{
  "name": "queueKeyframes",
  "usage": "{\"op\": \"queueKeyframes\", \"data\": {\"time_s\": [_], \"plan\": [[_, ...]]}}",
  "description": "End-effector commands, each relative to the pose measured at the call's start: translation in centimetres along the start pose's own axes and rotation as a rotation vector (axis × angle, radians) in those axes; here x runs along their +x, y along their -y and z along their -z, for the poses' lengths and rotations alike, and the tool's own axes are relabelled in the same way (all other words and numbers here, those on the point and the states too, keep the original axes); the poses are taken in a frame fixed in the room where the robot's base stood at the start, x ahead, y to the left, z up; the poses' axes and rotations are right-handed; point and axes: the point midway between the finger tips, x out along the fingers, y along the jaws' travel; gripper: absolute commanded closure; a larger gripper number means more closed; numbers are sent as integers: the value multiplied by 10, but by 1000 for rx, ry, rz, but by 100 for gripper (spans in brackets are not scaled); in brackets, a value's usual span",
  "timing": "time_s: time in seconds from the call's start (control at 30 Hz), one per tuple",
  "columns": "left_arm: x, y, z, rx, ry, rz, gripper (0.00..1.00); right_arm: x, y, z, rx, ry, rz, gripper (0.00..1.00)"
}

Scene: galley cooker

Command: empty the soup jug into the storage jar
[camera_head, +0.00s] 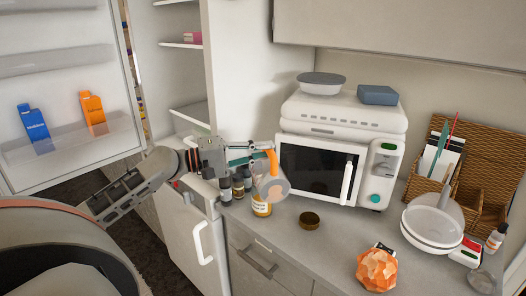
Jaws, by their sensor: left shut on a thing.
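My left gripper (250,155) is shut on the soup jug (276,187), a clear vessel with an orange part at its top, which looks like the handle. The jug is held up over the counter and looks tilted. Some orange-brown colour shows inside it; how much soup it holds I cannot tell. The storage jar (262,208), with a pale label and amber colour, stands on the counter just below the jug. The jug hides the jar's mouth, so I cannot tell whether soup is flowing. My right gripper is not in view.
A round brown lid (309,220) lies right of the jar. Dark bottles (238,187) stand close on its left. A white microwave (320,165) is behind. An orange faceted object (377,270) and white pans (432,225) are at right. The open fridge door (65,90) is at left.

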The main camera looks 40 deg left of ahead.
Motion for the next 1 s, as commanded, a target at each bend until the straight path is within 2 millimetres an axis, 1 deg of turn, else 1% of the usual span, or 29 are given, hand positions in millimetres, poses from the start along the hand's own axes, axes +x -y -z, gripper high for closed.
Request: {"op": "queueKeyframes", "data": {"time_s": [0.27,0.6,1.0], "plan": [[0,-1,2,-10,-1,-1,100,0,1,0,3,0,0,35],[0,-1,9,-67,0,0,100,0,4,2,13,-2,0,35],[0,-1,9,-70,0,0,100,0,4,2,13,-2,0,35]]}}
